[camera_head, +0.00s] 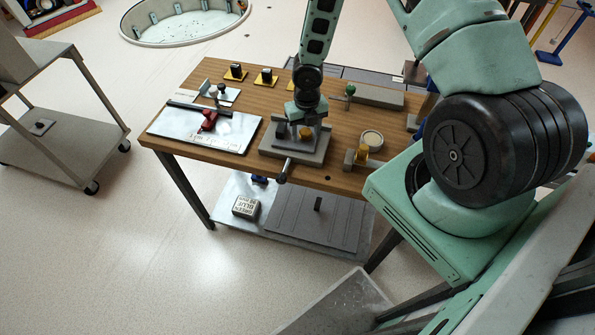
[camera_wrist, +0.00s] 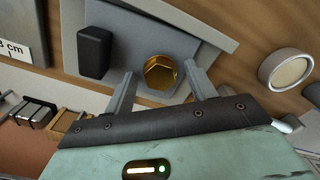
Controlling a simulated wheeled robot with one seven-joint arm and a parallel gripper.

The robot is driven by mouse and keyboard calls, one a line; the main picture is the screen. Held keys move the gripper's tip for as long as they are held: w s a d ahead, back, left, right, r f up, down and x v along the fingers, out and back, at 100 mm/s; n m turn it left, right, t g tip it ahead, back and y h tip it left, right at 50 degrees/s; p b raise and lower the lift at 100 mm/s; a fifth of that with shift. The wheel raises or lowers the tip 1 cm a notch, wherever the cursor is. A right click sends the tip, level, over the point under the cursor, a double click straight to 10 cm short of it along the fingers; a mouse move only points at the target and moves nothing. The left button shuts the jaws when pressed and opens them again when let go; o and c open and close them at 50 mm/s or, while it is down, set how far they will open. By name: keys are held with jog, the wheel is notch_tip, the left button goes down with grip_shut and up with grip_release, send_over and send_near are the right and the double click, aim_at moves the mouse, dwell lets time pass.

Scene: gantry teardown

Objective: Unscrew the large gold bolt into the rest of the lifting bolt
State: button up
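The large gold bolt (camera_head: 304,133) stands in a grey fixture (camera_head: 291,158) on the wooden bench; its hexagonal head shows in the wrist view (camera_wrist: 162,72). My gripper (camera_wrist: 160,68) is open and empty, with its two fingers apart on either side of the bolt head in that view. I cannot tell whether the fingertips are level with the head or above it. In the head view my gripper (camera_head: 302,118) is over the fixture, pointing down. A round pale-centred holder (camera_head: 372,139) sits to the right; I cannot tell which thing is the lifting bolt's rest.
A black block (camera_wrist: 94,52) stands close left of the bolt. A yellow part on a grey block (camera_head: 361,154) is at the bench's front right. A red tool (camera_head: 208,121) lies on a light plate (camera_head: 232,131) at left. A green-knobbed piece (camera_head: 350,89) stands behind.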

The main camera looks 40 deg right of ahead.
notch_tip(320, 180, up, 17)
jog(key=shift+r+p, duration=0.2)
jog(key=shift+p, duration=0.1)
dwell(0.4)
